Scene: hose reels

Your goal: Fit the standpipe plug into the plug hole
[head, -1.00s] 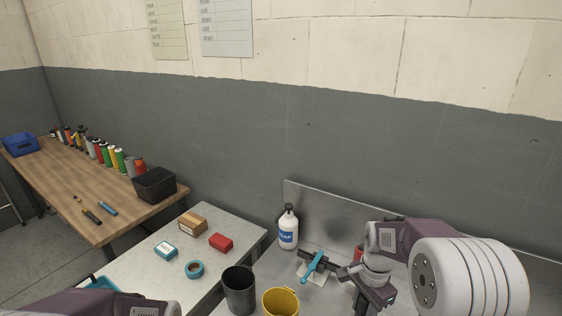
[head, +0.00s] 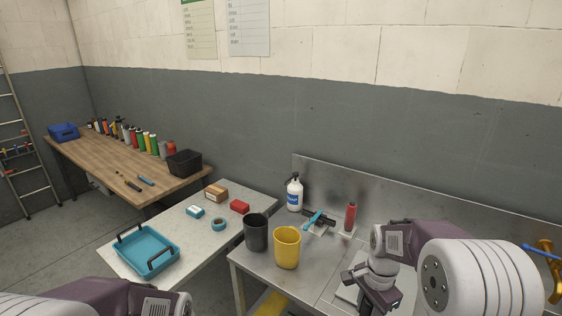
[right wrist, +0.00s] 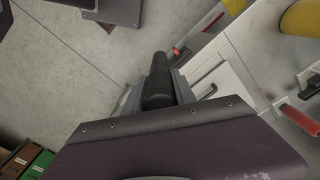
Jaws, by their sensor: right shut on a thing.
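My right gripper (right wrist: 156,90) is shut on a black cylinder (right wrist: 159,72), which looks like the standpipe plug, in the right wrist view. The cylinder sticks out past the fingers, over grey floor. I cannot make out the plug hole in either view. My left arm enters the head view at the bottom left, but its gripper is outside the frame.
The steel bench (head: 262,275) holds a dark cup (head: 256,233), a yellow cup (head: 287,248), a soap bottle (head: 294,195), a turquoise-handled tool (head: 313,218) and a red bottle (head: 350,216). A brass fitting (head: 546,283) is at the far right. A turquoise tray (head: 148,268) sits on the pale table.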

